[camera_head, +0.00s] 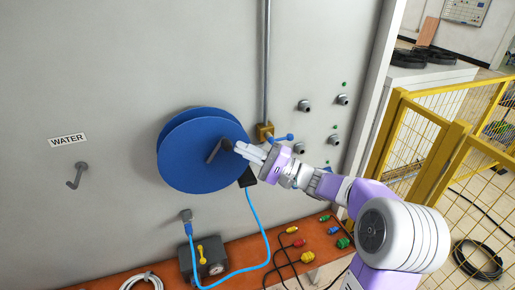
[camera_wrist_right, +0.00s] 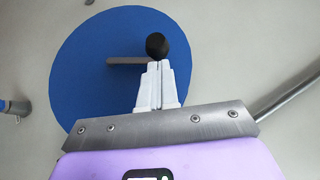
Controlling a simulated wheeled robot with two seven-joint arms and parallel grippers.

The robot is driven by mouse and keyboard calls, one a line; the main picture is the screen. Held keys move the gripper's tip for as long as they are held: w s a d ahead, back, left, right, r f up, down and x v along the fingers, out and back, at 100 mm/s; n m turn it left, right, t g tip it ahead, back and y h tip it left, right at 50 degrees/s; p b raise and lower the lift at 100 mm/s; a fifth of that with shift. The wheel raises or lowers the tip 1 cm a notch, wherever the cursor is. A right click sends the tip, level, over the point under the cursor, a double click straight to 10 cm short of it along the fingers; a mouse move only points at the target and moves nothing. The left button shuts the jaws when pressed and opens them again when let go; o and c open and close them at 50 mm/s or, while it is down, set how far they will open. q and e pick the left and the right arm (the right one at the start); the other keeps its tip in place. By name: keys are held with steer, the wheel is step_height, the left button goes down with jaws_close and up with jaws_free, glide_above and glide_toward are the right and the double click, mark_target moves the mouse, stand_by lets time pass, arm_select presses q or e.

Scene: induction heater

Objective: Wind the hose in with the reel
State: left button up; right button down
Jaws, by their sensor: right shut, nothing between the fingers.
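The blue hose reel (camera_head: 190,160) is mounted on the grey wall. Its crank arm ends in a dark knob (camera_head: 227,145); in the right wrist view the black knob (camera_wrist_right: 157,46) stands just beyond my fingertips, with the crank bar (camera_wrist_right: 125,60) to its left. My right gripper (camera_head: 238,149) is shut and empty, its tips at or very near the knob; I cannot tell whether they touch. The gripper also shows in the wrist view (camera_wrist_right: 159,64). The light blue hose (camera_head: 259,220) hangs from a black piece (camera_head: 247,177) at the reel and loops onto the orange bench. My left gripper is not in view.
A grey pipe (camera_head: 265,70) with a brass valve (camera_head: 265,132) runs down the wall right of the reel. Wall fittings (camera_head: 304,105) sit further right. A WATER sign (camera_head: 68,140) and hook (camera_head: 76,176) are at left. The orange bench (camera_head: 240,278) carries a box (camera_head: 203,260) and cables. A yellow fence (camera_head: 440,150) stands at right.

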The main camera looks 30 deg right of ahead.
steer(key=shift+w+a, duration=0.1)
steer(key=shift+a, duration=0.05)
steer(key=shift+r, duration=0.1)
steer(key=shift+a+r+n+g, duration=0.4)
steer(key=shift+a+r+n, duration=0.1)
steer(key=shift+a, duration=0.15)
steer(key=shift+d, duration=0.1)
steer(key=w+d+b+v, duration=0.1)
steer(key=b+v, duration=0.3)
steer(key=v, duration=0.8)
steer(key=shift+d, duration=0.8)
steer(key=shift+w, duration=0.1)
